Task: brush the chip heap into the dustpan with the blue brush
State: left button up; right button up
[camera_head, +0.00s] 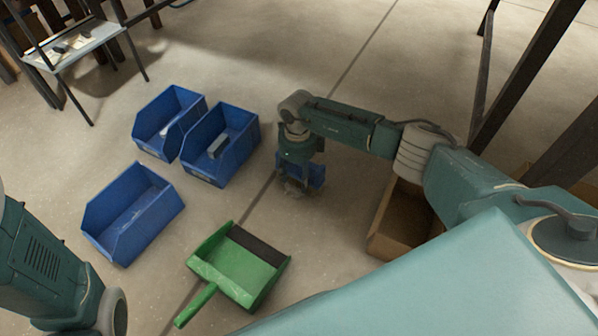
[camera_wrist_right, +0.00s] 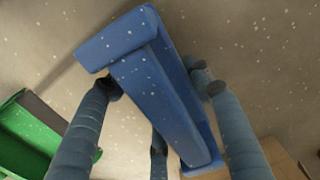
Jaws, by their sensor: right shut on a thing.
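My right gripper (camera_head: 298,186) points down at the floor, to the upper right of the dustpan. It is shut on the blue brush (camera_head: 316,174), whose long blue body (camera_wrist_right: 160,95) lies between the fingers in the right wrist view. The green dustpan (camera_head: 232,262) lies on the floor with its dark lip facing up and right, toward the brush, and its handle toward the lower left. Its edge also shows at the left of the wrist view (camera_wrist_right: 28,135). I cannot make out a chip heap; pale specks dot the wrist view. Only my left arm's links show.
Two blue bins (camera_head: 141,144) (camera_head: 188,166) holding grey parts stand behind the dustpan. An empty-looking blue bin (camera_head: 96,222) stands to its left. A brown open box (camera_head: 381,246) is right of the gripper. Dark posts (camera_head: 520,85) stand at right. Floor around the brush is mostly clear.

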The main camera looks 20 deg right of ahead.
jog(key=shift+s+a+r+p, duration=0.2)
jog(key=shift+a+p, duration=0.1)
jog(key=shift+p, duration=0.15)
jog(key=shift+s+a+p, duration=0.8)
jog(key=shift+a+p, duration=0.35)
jog(key=shift+p, duration=0.05)
jog(key=shift+s+a, duration=0.2)
jog(key=shift+a, duration=0.05)
jog(key=shift+a+f, duration=0.1)
jog(key=shift+f, duration=0.05)
jog(key=shift+s, duration=0.1)
